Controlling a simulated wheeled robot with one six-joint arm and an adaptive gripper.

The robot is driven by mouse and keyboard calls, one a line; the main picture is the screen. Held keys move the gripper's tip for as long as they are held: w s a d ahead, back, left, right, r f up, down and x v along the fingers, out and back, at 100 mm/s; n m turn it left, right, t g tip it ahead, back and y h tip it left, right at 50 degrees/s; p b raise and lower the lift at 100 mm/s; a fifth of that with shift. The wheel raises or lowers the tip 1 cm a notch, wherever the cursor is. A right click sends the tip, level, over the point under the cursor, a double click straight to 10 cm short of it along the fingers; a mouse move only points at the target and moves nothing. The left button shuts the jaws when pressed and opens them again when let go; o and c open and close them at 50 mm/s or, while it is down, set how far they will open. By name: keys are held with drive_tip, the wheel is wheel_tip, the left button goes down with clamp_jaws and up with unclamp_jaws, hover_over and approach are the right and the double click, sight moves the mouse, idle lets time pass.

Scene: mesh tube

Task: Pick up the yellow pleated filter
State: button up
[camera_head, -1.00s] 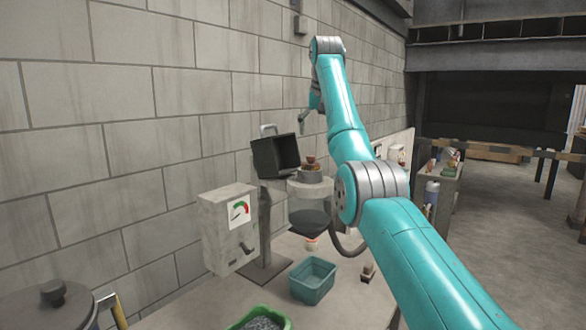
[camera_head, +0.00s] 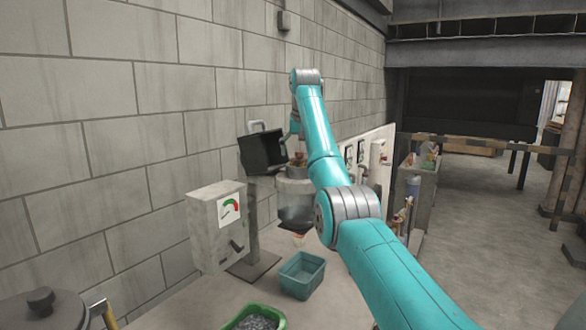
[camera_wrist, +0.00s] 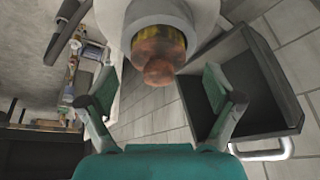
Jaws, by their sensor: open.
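The yellow pleated filter (camera_wrist: 178,42) shows in the wrist view as a short yellow-sided body with a reddish-brown end and a round knob. It sits in the pale round mouth of a housing (camera_wrist: 200,12). In the head view the filter (camera_head: 298,159) is a small brownish shape on top of the housing (camera_head: 294,188), partly hidden by my arm. My gripper (camera_wrist: 158,77) is open, one finger on each side of the filter's knob in the picture. I see no contact. In the head view my gripper is mostly hidden.
A black open box (camera_head: 262,150) stands close left of the housing; it fills the right side of the wrist view (camera_wrist: 255,95). A grey gauge box (camera_head: 215,228) is further left. A teal bin (camera_head: 302,275) and a green tray (camera_head: 232,324) are on the bench below.

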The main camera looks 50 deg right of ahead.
drive_tip(key=shift+x, duration=0.85)
drive_tip(key=shift+s, duration=0.1)
drive_tip(key=c, duration=1.2)
drive_tip(key=shift+r, duration=0.15)
drive_tip(key=shift+c, duration=0.2)
